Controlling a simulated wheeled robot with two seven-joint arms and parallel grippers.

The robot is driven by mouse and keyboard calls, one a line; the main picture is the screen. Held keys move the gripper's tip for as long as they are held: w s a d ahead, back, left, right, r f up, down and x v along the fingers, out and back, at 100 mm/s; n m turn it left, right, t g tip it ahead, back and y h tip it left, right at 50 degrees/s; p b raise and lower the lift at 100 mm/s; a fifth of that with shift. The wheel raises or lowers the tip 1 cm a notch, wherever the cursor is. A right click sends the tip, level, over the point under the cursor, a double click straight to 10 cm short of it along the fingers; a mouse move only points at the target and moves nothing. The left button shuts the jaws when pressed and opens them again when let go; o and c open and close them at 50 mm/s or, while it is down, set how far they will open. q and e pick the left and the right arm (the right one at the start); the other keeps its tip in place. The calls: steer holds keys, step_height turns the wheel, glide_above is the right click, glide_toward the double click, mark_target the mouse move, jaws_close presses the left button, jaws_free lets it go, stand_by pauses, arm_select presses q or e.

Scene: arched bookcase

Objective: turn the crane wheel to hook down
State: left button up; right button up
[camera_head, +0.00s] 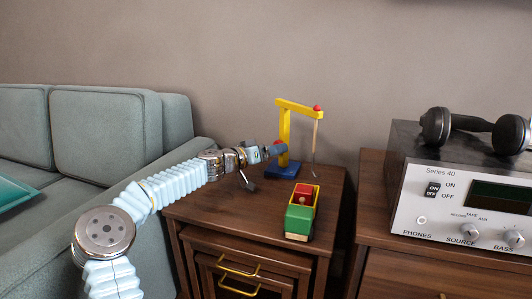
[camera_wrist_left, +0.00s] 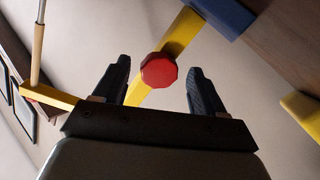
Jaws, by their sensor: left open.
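The toy crane has a yellow post (camera_head: 285,128), a blue base (camera_head: 284,169) and a yellow boom (camera_head: 297,106) reaching right. A pale line (camera_head: 316,140) hangs from the boom's red-tipped end, with a small dark hook (camera_head: 314,174) low near the cabinet top. My left gripper (camera_head: 272,151) is at the post from the left, open. In the left wrist view the red crane wheel (camera_wrist_left: 159,71) shows in the gap between the open fingers, with the post (camera_wrist_left: 182,32) behind it. I cannot tell whether the fingers touch the wheel. My right gripper is not in view.
A green, red and yellow toy truck (camera_head: 301,214) stands on the wooden cabinet (camera_head: 240,207) in front of the crane. A grey-green sofa (camera_head: 105,125) is at the left.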

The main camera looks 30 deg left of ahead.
arm_select(q)
steer(key=v, duration=1.3)
steer(key=shift+s+a, duration=0.2)
steer(key=shift+s, duration=0.15)
steer(key=shift+r, duration=0.1)
